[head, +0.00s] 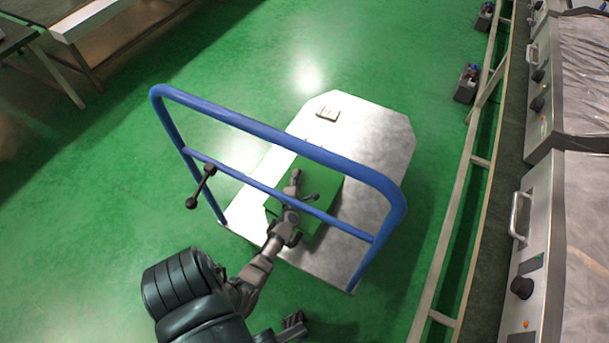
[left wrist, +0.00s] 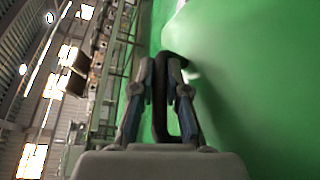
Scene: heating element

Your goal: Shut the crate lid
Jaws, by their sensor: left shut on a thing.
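The green crate (head: 322,182) stands on the silver deck of a cart, behind the cart's blue rail. My left gripper (head: 297,190) reaches over the crate and partly covers it. In the left wrist view, my left gripper (left wrist: 164,78) is shut on a black loop handle (left wrist: 161,105) beside a broad green surface (left wrist: 255,70), which looks like the crate lid. How far the lid stands open I cannot tell. A dark, finger-like part at the bottom of the head view may be my right gripper (head: 293,322); its jaws are unclear.
The blue rail (head: 265,125) of the cart stands up between me and the crate. The silver deck (head: 372,140) is clear on the right, with a small light block (head: 328,113) at the far end. Machines (head: 545,225) line the right side. Green floor is free at left.

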